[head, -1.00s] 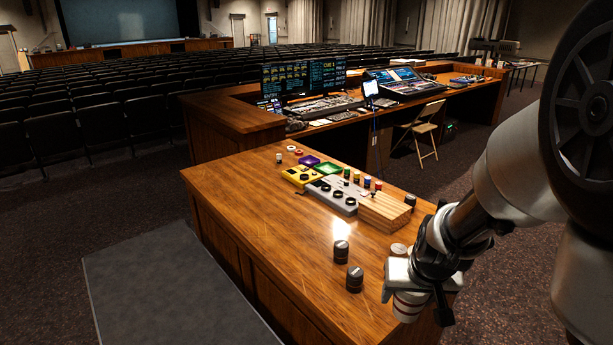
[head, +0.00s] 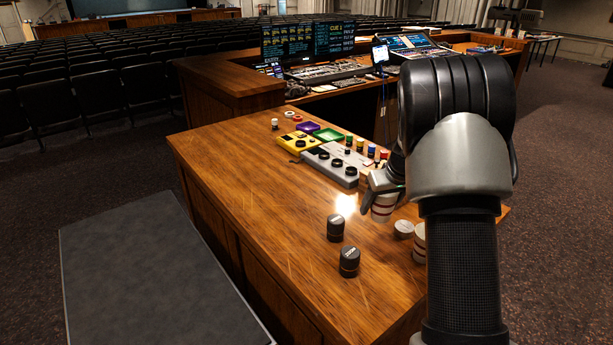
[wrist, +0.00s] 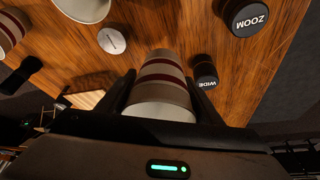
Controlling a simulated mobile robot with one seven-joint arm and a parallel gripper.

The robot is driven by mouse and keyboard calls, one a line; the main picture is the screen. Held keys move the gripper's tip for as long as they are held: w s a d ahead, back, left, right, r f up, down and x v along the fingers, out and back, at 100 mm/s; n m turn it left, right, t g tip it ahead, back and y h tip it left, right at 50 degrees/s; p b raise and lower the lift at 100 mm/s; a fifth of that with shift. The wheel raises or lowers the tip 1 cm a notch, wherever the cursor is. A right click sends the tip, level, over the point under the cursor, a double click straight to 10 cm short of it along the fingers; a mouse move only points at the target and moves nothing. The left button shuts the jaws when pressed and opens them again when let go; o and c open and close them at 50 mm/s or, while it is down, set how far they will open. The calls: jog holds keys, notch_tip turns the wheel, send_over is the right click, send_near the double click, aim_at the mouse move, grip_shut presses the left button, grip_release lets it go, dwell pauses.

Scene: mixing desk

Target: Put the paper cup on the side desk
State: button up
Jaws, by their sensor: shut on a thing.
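The paper cup (head: 382,209), pale with dark red bands, is between the fingers of my gripper (head: 380,190). In the wrist view the cup (wrist: 160,80) lies between both fingers (wrist: 162,98), which are shut on it. In the head view it shows over the right part of the wooden side desk (head: 245,190), close to its top; I cannot tell whether it touches. My forearm hides part of the desk's right end.
A second striped cup (head: 419,243) is partly behind my arm. A round pale disc (head: 403,229) lies beside it. Two black cylinders, WIDE (head: 335,228) and ZOOM (head: 349,262), stand at the front. A grey knob box (head: 331,165) is behind. The desk's left front is clear.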

send_over(372, 237)
jog(key=s, duration=0.2)
jog(key=f, duration=0.6)
jog(key=shift+w+d+f+b, duration=0.25)
jog(key=shift+b, duration=0.05)
jog(key=shift+f, duration=2)
jog(key=shift+f+b, duration=0.1)
jog(key=shift+b, duration=0.2)
jog(key=shift+f, duration=0.15)
jog(key=o, duration=1)
